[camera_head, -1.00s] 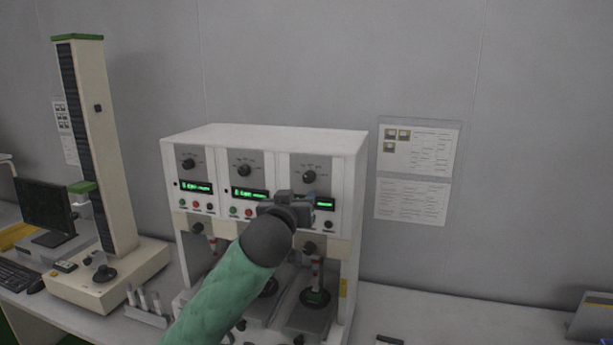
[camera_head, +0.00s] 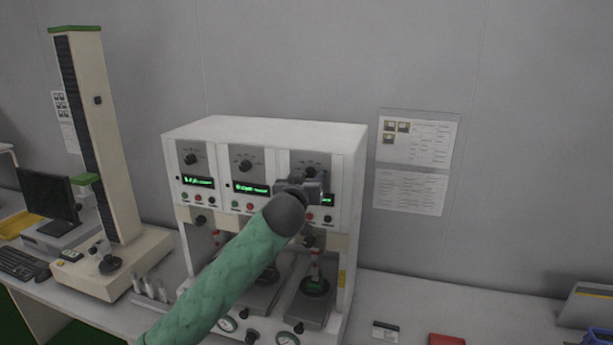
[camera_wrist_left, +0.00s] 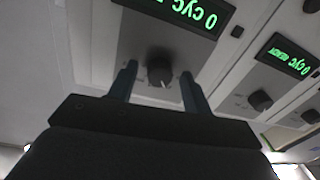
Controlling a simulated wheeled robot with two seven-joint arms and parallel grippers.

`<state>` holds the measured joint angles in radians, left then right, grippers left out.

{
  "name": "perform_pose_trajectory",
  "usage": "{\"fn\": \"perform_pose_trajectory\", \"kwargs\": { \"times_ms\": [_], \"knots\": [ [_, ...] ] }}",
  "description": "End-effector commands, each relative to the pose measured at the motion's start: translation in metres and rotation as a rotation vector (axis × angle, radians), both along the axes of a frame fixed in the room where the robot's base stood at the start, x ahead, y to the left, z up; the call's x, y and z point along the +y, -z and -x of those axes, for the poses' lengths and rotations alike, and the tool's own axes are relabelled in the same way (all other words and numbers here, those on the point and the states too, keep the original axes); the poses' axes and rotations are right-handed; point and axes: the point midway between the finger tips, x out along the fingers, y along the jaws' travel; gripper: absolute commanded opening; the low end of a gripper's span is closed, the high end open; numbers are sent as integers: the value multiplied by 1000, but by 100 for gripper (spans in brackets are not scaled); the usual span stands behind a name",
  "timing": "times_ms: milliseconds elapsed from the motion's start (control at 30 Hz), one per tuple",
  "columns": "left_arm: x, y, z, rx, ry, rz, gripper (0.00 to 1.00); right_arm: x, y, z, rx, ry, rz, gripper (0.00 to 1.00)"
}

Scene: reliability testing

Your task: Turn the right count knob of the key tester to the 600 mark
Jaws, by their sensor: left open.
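The white key tester (camera_head: 265,132) has three panels, each with a dark knob and a green display. The right count knob (camera_head: 311,171) is on the right panel, partly hidden by my left gripper (camera_head: 312,188) just below it. In the left wrist view, which shows the panel upside down, the right knob (camera_wrist_left: 160,72) with a pale pointer mark lies between the two open fingers of my left gripper (camera_wrist_left: 159,76). A gap shows on each side of the knob. The display (camera_wrist_left: 195,12) there reads 0 cyc. The scale is too blurred to read. My right gripper is out of view.
The middle knob (camera_head: 245,166) and left knob (camera_head: 190,159) sit left of the right one. Buttons lie below the displays. A tall test stand (camera_head: 98,150) and a monitor (camera_head: 47,207) stand to the left. Papers (camera_head: 415,160) hang on the wall at right.

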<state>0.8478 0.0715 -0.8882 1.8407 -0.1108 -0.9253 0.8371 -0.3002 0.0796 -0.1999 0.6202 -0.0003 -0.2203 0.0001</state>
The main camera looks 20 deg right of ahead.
Motion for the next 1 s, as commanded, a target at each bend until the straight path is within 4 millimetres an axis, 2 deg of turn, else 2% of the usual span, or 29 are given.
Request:
{"fn": "perform_pose_trajectory", "kwargs": {
  "times_ms": [167, 300, 400, 733, 1000],
  "knots": [
    [0, 0, 0, 0, 0, 0, 48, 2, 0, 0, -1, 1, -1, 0],
    [0, 0, 0, 0, 0, 0, 20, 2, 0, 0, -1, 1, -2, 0],
    [0, 0, 0, 0, 0, 0, 5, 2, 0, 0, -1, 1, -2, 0],
    [0, 2, 0, -29, 0, -42, 5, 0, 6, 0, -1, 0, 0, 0],
    [1, 3, 0, -127, 0, -187, 5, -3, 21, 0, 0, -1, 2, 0]
  ]
}}
